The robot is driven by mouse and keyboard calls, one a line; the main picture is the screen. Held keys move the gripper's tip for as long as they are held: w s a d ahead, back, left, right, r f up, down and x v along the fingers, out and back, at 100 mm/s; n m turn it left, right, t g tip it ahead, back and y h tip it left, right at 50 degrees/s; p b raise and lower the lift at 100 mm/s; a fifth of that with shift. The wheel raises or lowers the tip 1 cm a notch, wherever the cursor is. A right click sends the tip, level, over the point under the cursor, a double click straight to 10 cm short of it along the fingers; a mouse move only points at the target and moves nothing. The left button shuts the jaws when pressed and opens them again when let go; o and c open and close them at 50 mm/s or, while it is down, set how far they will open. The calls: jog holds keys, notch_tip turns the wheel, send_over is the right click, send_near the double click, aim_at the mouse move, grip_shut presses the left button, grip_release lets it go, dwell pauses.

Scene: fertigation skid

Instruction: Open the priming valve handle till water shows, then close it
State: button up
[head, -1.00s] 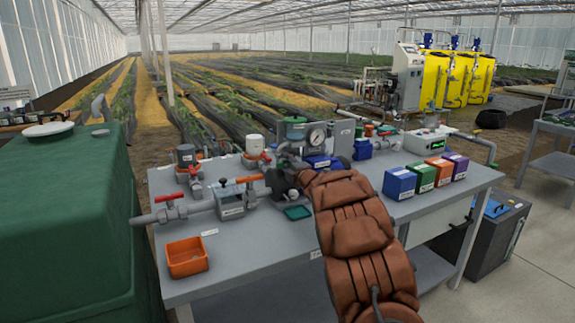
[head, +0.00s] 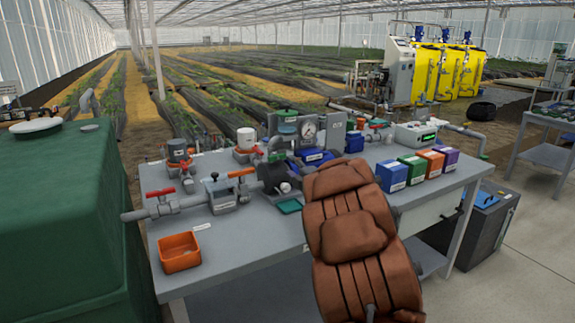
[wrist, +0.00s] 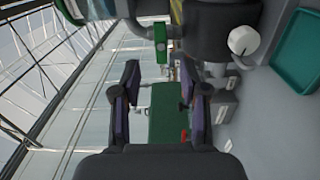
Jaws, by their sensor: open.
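My gripper (wrist: 158,88) is open and empty in the wrist view, its two dark fingers apart. In the head view my arm hides it. A small green block or handle (wrist: 160,43) on a grey pipe lies just beyond the fingers in the wrist view, apart from them. Valve handles on the bench pipework show in the head view: a red one (head: 160,193) at the left and an orange one (head: 241,172) beside the dark pump (head: 272,178). I cannot tell which handle is the priming valve's. No water is visible.
A grey bench (head: 240,245) carries the pipework, a pressure gauge (head: 308,127), an orange bin (head: 180,252), a green tray (head: 289,206) and several coloured boxes. A green tank (head: 60,215) stands at the left. The front of the bench is mostly clear.

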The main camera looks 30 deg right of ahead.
jog(key=shift+s+a, duration=0.1)
jog(key=shift+s, duration=1)
